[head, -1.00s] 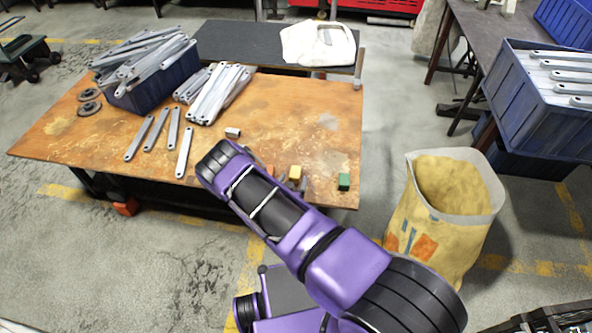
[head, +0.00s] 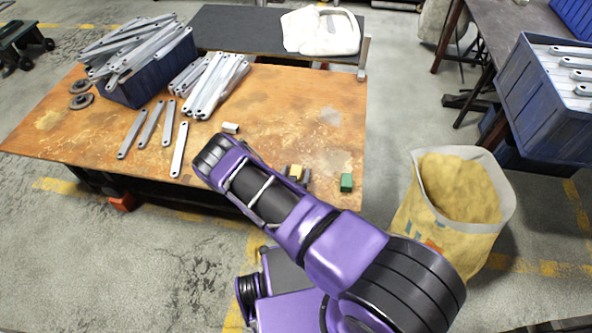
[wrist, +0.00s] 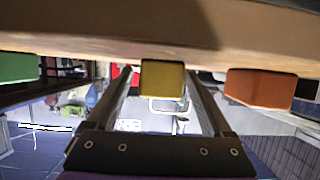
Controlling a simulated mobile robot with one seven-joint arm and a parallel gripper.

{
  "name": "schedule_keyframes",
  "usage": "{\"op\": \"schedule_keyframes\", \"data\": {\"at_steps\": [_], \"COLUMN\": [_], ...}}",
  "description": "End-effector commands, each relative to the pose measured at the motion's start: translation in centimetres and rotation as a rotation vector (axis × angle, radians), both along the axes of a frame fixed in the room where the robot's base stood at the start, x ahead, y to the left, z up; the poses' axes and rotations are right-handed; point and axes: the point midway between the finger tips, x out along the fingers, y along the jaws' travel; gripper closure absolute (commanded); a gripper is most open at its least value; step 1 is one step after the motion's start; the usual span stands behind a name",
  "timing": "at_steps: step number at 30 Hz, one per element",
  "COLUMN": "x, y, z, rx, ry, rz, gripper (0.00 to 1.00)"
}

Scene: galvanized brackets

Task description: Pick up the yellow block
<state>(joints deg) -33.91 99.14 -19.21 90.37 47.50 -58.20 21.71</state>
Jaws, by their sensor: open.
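The yellow block (head: 296,172) sits near the front edge of the rusty orange worktable (head: 262,111), just beyond my arm. In the wrist view, where the scene appears upside down, the yellow block (wrist: 163,78) shows between the two fingers of my gripper (wrist: 160,72). The fingers are open, with a gap on each side of the block. In the head view my arm covers most of the gripper; small dark parts show beside the yellow block.
A green block (head: 347,182) stands right of the yellow one. An orange block (wrist: 260,88) shows on its other side in the wrist view. A small pale block (head: 230,128), loose brackets (head: 179,150) and a blue bin (head: 150,88) are farther left. A yellow sack (head: 408,215) stands right.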

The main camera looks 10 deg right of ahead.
Motion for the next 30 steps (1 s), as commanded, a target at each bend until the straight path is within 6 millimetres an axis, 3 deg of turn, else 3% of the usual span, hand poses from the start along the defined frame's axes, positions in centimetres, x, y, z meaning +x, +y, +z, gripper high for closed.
{"op": "schedule_keyframes", "data": {"at_steps": [3,17,26,30], "x": [0.0,0.0,0.1,0.1], "y": [0.0,0.0,0.0,0.1], "z": [0.0,0.0,0.2,1.6], "rx": [0.0,0.0,0.0,0.0], "ry": [0.0,0.0,-0.001,-0.002], "rz": [0.0,0.0,0.001,0.001], "gripper": [0.17,1.0,1.0,1.0]}}
